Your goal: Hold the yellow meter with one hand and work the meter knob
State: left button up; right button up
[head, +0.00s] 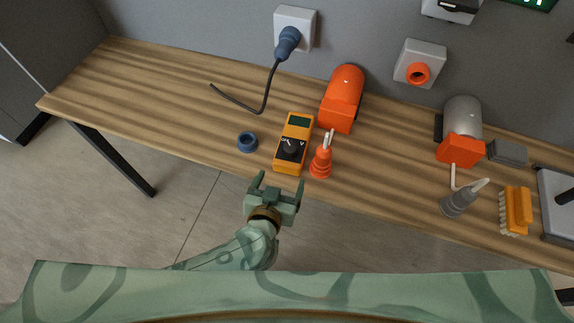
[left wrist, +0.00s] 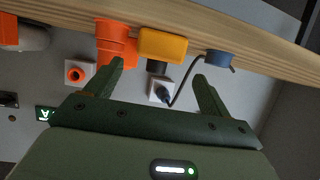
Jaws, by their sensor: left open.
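The yellow meter (head: 285,163) lies on the wooden table near its front edge, with a dark screen at its far end. Its black knob (head: 290,148) faces up in the middle of a dark panel. My left gripper (head: 277,182) is open and empty in front of the table edge, just short of the meter's near end. My right gripper is not in view.
An orange nozzle bottle (head: 320,163) stands close right of the meter, and a blue ring (head: 247,141) lies to its left. An orange motor (head: 343,98) sits behind. A black cable runs from a blue plug (head: 287,43). The table's left part is clear.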

aim_at(286, 168)
pick_arm(q)
jog(key=b+x, duration=0.3)
jog(key=x, duration=0.5)
jog(key=shift+w+f, duration=0.2)
jog(key=shift+w+d+f, duration=0.1)
jog(key=shift+w, duration=0.4)
jog(key=c, duration=0.9)
jog(key=shift+c, duration=0.2)
jog(key=shift+f, duration=0.1)
